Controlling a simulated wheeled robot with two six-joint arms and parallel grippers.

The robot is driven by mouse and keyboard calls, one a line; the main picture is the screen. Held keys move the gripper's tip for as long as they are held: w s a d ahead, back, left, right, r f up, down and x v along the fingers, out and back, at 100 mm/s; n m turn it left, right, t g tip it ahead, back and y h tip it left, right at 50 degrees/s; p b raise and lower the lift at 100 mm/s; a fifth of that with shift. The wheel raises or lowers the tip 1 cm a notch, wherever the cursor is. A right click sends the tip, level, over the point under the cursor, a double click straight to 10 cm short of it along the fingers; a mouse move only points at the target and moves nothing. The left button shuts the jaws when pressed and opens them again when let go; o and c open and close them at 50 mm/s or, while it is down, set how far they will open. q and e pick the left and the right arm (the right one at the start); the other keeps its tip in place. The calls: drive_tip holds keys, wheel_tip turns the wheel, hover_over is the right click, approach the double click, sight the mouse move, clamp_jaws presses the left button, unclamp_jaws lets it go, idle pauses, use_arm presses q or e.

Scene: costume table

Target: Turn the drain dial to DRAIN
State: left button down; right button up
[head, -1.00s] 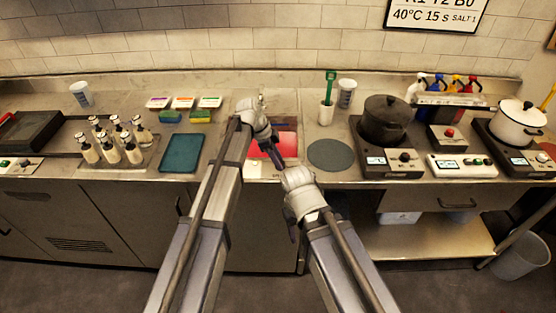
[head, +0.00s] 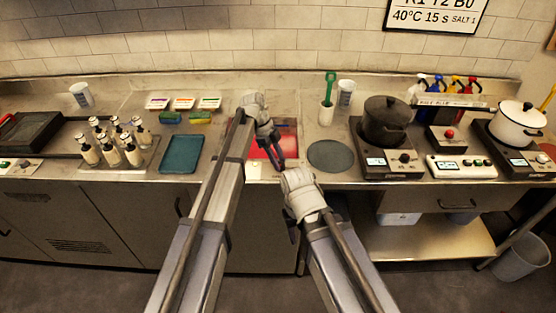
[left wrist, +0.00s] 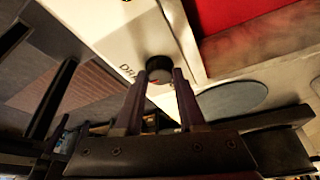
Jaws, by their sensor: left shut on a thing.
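The drain dial (left wrist: 158,69) is a small dark round knob with a red mark, on a pale panel beside the sink. Lettering that starts with "DR" shows next to it in the left wrist view; the rest is hard to read. My left gripper (left wrist: 160,80) is shut on the dial, one finger on each side. In the head view my left gripper (head: 280,164) points down at the sink's front edge and the dial cannot be made out. The sink (head: 288,126) has a red inside. My right gripper (head: 292,230) hangs in front of the counter, its fingers mostly hidden.
A round grey mat (head: 330,155) lies right of the sink, with a dark pot (head: 386,122) on a hotplate beyond. A teal tray (head: 181,154) and several pump bottles (head: 110,148) are at left. A green brush in a white cup (head: 326,113) stands behind the mat.

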use_arm(q)
drive_tip(key=c, duration=0.5)
unclamp_jaws()
drive_tip(key=shift+r, duration=0.1)
drive_tip(key=p+v, duration=0.7)
drive_tip(key=shift+a+r, duration=0.15)
drive_tip(key=shift+r, duration=0.05)
